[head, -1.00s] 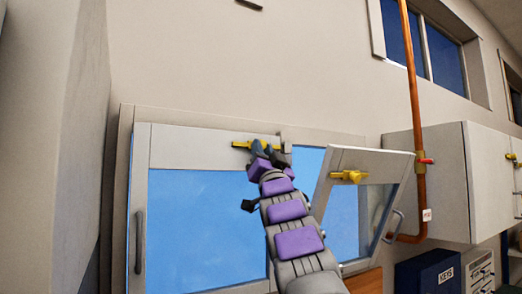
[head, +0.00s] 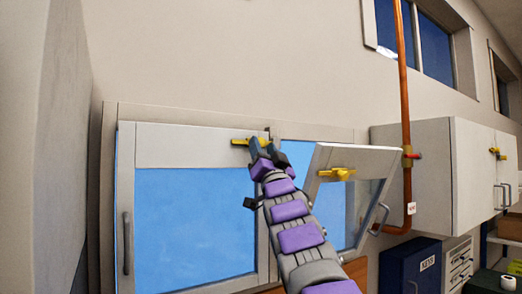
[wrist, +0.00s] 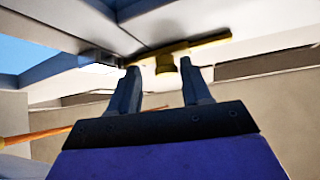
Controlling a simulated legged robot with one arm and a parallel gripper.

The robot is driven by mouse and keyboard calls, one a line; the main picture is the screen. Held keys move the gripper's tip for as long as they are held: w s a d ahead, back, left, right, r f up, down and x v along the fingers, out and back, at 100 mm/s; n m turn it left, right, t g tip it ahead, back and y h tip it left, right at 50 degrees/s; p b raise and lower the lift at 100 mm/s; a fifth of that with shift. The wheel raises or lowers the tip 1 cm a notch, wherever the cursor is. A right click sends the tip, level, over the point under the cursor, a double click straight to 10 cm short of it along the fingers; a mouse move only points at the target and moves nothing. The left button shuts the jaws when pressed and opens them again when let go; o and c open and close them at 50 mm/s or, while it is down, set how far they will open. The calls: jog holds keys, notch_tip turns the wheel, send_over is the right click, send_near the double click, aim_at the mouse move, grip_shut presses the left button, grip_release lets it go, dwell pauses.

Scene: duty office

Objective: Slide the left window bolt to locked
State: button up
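The left window (head: 195,144) has a pale frame and blue glass. Its yellow bolt (head: 239,141) is at the top right of the frame, partly hidden behind my gripper. In the wrist view the bolt (wrist: 203,43) shows as a yellow bar with a round knob (wrist: 165,64) hanging from it. My gripper (head: 260,147) is up at the bolt. In the wrist view its two dark fingers (wrist: 160,70) are apart, with the knob showing between their tips. I cannot tell whether the fingers touch the knob.
The right window (head: 335,160) stands tilted open, with its own yellow bolt (head: 337,174), close to the right of my arm. A copper pipe (head: 406,110) and a white cabinet (head: 430,178) are further right. A blue key box (head: 408,268) is below.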

jog(key=shift+o, duration=0.2)
jog(key=shift+s, duration=0.15)
jog(key=b+v, duration=0.4)
jog(key=v, duration=1.3)
jog(key=shift+f, duration=0.2)
jog(key=shift+d, duration=0.1)
